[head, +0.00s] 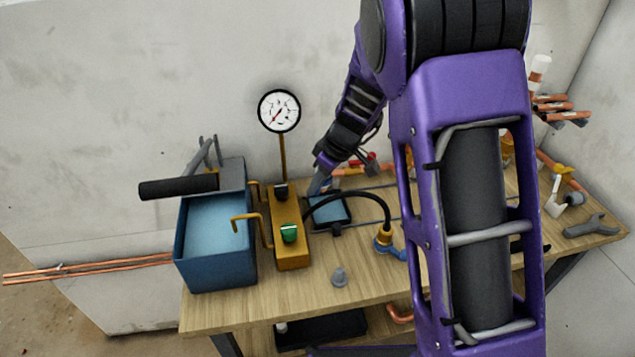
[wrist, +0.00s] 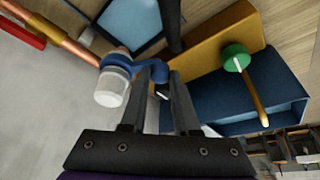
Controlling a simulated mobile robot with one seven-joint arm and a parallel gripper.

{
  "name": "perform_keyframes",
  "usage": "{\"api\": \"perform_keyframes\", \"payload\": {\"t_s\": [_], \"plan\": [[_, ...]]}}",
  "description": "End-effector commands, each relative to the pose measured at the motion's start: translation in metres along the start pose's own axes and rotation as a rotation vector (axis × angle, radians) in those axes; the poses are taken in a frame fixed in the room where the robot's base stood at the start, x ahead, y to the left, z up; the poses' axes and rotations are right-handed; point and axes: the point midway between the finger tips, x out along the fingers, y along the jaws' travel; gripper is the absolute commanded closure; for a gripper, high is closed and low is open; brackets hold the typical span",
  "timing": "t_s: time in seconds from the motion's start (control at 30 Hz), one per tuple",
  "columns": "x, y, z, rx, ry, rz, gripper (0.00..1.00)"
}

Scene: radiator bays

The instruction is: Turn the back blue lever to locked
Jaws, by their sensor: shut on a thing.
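The back blue lever (wrist: 148,68) shows in the wrist view, on a valve with a whitish cylindrical end (wrist: 113,88) at the end of a copper pipe (wrist: 62,38). My gripper (wrist: 157,80) is shut on the lever, whose outer part lies between the two fingertips. In the head view my gripper (head: 318,186) is low at the back of the bench, beside the pump, and the lever cannot be made out there. A second blue lever (head: 393,250) sits at the front, on a brass fitting at the end of the black hose.
A blue tank (head: 215,278) and a yellow block (head: 291,258) with a green knob (head: 289,232) stand left of my gripper. A gauge (head: 279,110) rises behind them. A red handle (wrist: 22,25) lies along the pipe. A wrench (head: 592,226) lies at the right.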

Motion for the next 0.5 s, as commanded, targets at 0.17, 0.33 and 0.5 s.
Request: {"api": "perform_keyframes", "payload": {"t_s": [0.17,0.33,0.5], "plan": [[0.0010,0.0011,0.0007,-0.021,0.003,-0.007,1.00],[0.0026,0.0026,0.0037,-0.086,0.003,-0.033,1.00],[0.0024,0.0060,0.0077,-0.199,0.004,-0.078,1.00]]}}
